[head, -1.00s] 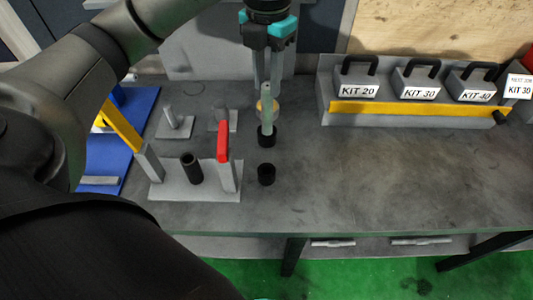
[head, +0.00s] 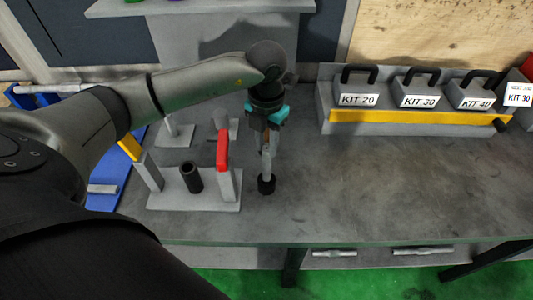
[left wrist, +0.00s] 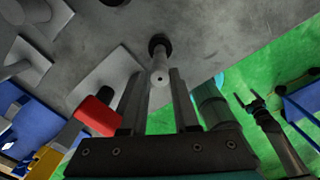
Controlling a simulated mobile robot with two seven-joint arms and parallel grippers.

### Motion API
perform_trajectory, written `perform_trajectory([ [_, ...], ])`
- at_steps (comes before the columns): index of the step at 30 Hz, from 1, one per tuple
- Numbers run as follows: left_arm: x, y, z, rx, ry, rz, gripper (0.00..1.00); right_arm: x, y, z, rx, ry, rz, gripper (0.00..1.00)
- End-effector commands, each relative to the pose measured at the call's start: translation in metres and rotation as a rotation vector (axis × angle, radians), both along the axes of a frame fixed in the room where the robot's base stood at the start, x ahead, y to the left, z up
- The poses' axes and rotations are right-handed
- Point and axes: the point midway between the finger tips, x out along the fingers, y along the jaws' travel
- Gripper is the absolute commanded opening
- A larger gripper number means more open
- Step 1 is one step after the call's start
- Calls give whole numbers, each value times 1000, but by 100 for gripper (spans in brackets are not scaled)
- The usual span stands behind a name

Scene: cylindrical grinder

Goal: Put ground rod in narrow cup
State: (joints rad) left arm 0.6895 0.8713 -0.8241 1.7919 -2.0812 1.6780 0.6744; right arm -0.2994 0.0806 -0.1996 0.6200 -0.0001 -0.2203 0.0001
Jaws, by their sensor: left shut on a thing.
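The ground rod (head: 267,163) is a pale grey, slim, upright cylinder. My left gripper (head: 267,150) points down and is shut on its upper part. In the left wrist view the rod (left wrist: 160,68) stands between my two fingers (left wrist: 161,75), with a small hole in its near end. Its far end meets a small black round cup (head: 266,185), also in the left wrist view (left wrist: 158,42). I cannot tell how deep the rod sits in this cup, or whether it only hangs above it.
Just left is a grey plate (head: 215,205) with a dark hollow tube (head: 192,177), a red-topped post (head: 223,152) and a yellow-topped post (head: 130,147). Kit boxes (head: 415,95) stand on a rack at the back right. The right of the table is clear.

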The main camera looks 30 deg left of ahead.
Motion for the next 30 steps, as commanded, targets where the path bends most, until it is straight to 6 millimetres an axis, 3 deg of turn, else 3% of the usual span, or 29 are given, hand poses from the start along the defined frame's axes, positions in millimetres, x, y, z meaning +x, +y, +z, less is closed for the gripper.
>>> perform_trajectory([
  [8, 0, 0, -37, 0, 0, 0, 0, 0, 0, -2, 0, 0, 0, 100],
  [20, 0, 0, -43, 0, -2, -1, 0, 0, 0, -6, 1, 0, 0, 100],
  [21, 0, 0, -43, 1, 1, -1, 32, 0, 0, -5, 1, 0, 0, 100],
  [28, -1, 0, -43, 1, 1, -1, 58, 0, 1, -5, 1, 0, 0, 100],
  [30, -1, 0, -43, 1, 1, -1, 59, 0, 1, -5, 1, 0, 0, 100],
])
